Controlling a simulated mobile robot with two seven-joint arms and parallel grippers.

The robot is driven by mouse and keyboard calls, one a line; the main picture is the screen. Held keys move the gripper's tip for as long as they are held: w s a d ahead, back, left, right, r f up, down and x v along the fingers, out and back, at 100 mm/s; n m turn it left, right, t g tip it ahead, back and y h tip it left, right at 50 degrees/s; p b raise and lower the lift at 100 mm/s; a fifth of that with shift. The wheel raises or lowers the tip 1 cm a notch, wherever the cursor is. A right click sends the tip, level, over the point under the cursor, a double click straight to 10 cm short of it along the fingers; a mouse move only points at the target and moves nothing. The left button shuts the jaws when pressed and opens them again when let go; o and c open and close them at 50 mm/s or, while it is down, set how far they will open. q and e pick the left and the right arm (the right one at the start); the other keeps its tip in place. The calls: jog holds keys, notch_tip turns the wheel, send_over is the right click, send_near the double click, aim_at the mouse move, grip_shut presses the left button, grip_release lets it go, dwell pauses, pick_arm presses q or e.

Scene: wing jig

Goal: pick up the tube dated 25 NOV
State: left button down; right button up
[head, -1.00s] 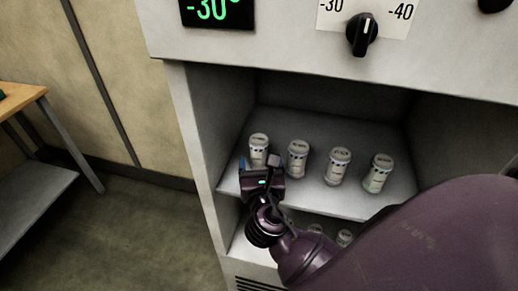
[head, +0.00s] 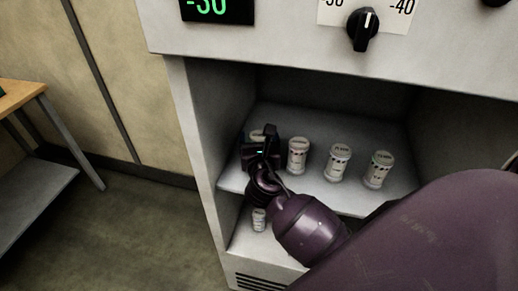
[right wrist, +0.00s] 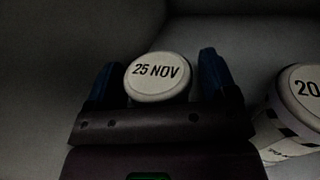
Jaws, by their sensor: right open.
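The tube dated 25 NOV (right wrist: 157,74) stands on the upper shelf, and its lid label reads clearly in the right wrist view. In the head view it is the leftmost tube (head: 257,135), mostly hidden behind my right gripper. My right gripper (head: 258,138) is at this tube. In the right wrist view its two blue fingers (right wrist: 158,82) are open, one on each side of the tube, with a small gap on both sides. My left gripper is not in view.
Three more tubes stand to the right on the upper shelf (head: 345,198), the nearest one (head: 298,155) close to my right gripper. Another tube (head: 259,219) stands on the lower shelf. The cabinet's left wall (head: 214,120) is close on the left.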

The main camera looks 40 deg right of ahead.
jog(key=shift+c, duration=0.3)
jog(key=c, duration=1)
